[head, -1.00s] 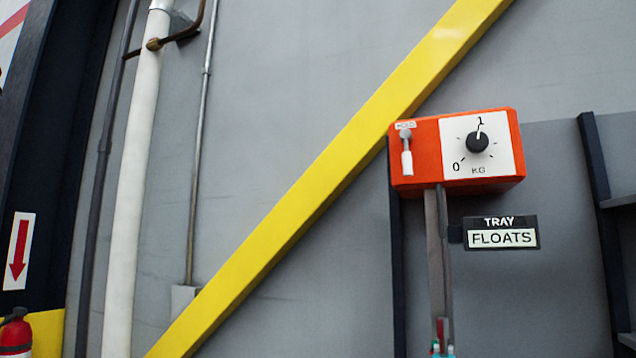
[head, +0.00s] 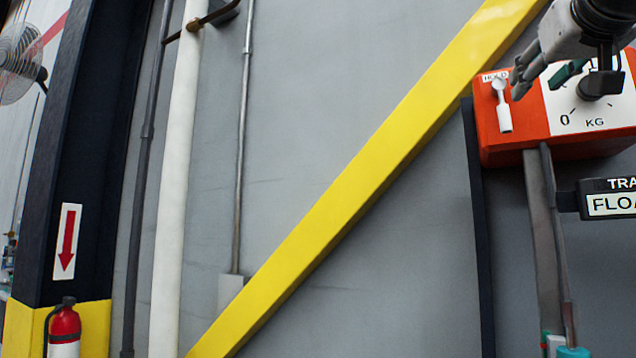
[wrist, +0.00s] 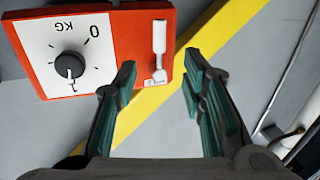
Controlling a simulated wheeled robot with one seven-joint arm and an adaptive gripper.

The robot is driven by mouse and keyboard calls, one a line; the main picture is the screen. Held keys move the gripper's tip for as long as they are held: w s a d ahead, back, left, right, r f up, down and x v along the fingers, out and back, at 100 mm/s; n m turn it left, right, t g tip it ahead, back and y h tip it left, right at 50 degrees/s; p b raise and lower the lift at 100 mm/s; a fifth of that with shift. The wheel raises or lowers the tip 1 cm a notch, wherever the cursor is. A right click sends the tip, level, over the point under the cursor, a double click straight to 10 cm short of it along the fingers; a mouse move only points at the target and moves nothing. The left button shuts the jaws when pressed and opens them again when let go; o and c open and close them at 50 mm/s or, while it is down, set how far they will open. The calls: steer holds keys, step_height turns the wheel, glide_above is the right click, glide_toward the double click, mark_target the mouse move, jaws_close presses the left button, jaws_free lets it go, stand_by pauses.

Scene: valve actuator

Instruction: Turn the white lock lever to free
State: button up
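The white lock lever (head: 503,106) is on the left of the front of an orange box (head: 488,135). The lever also shows in the wrist view (wrist: 159,38), where the picture is upside down. My gripper (head: 537,80) is in front of the box at the upper right of the head view, to the right of the lever. In the wrist view my gripper (wrist: 160,82) is open and empty. Its fingers point towards the box, with the lever beyond them and not touched.
A black knob (wrist: 69,65) sits on the white KG dial (wrist: 48,42), its pointer at 1. A sign (head: 610,200) is below the box. A yellow diagonal beam (head: 375,165) and a white pipe (head: 180,170) run along the grey wall. A fire extinguisher (head: 64,328) stands lower left.

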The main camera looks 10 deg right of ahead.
mark_target(506, 117)
steer(key=p+x, duration=0.2)
steer(key=x, duration=1.1)
steer(key=shift+d, duration=0.1)
steer(key=shift+f, duration=0.1)
jaws_close()
